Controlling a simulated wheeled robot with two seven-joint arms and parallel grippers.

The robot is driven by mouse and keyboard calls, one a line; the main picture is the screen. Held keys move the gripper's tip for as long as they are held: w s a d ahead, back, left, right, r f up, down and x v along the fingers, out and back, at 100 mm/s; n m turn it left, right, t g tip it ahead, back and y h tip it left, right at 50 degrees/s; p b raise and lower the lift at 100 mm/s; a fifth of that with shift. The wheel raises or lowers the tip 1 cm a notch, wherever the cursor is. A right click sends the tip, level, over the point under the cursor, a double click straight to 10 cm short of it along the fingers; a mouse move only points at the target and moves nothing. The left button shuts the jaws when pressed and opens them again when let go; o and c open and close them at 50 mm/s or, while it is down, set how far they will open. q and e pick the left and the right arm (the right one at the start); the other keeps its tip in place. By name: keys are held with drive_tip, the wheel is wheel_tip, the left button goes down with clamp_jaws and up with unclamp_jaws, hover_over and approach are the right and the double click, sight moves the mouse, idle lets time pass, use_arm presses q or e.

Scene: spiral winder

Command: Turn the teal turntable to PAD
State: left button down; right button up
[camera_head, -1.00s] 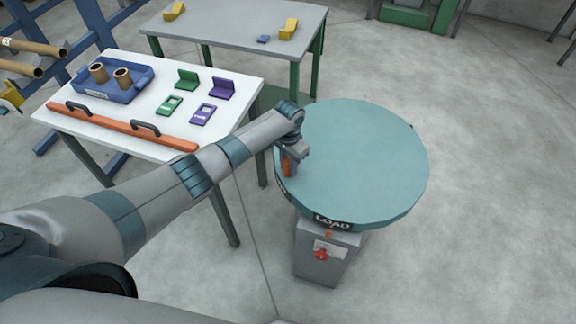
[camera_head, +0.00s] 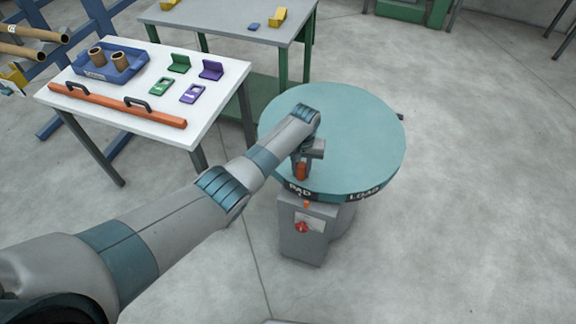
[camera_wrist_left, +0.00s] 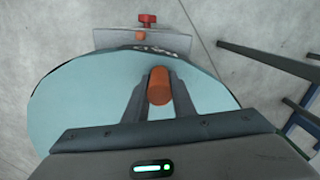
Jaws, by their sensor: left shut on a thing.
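The teal turntable (camera_head: 365,135) sits on a grey pedestal (camera_head: 301,240). Its rim shows a PAD label (camera_head: 298,189) and, to the right, a LOAD label (camera_head: 365,193). An orange pointer (camera_head: 306,205) on the pedestal is just below the PAD label, slightly right of its middle. My left gripper (camera_head: 301,163) is at the near left part of the turntable, shut on its upright orange handle (camera_head: 301,173). In the left wrist view the handle (camera_wrist_left: 159,86) stands between the two fingers. My right gripper is not in view.
A white table (camera_head: 215,110) on the left holds a blue tray (camera_head: 110,70), small green and purple parts, and an orange bar (camera_head: 115,105). A grey table (camera_head: 230,25) stands behind. A red knob (camera_head: 302,226) is on the pedestal front. The floor to the right is clear.

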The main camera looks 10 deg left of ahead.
sight(309, 180)
use_arm(q)
drive_tip(key=shift+s+d, duration=0.25)
drive_tip(key=shift+d, duration=0.35)
drive_tip(key=shift+s+d, duration=0.2)
drive_tip(key=shift+d, duration=0.55)
drive_tip(key=c, duration=1.7)
unclamp_jaws()
drive_tip(key=shift+o, duration=1.1)
drive_tip(key=shift+d, duration=0.1)
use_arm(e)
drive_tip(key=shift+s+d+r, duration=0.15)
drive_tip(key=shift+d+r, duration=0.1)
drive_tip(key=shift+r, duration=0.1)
use_arm(q)
drive_tip(key=shift+r+p, duration=0.3)
drive_tip(key=shift+r, duration=0.45)
wheel_tip(309, 180, up, 16)
drive_tip(key=b, duration=0.1)
drive_tip(key=shift+b, duration=0.4)
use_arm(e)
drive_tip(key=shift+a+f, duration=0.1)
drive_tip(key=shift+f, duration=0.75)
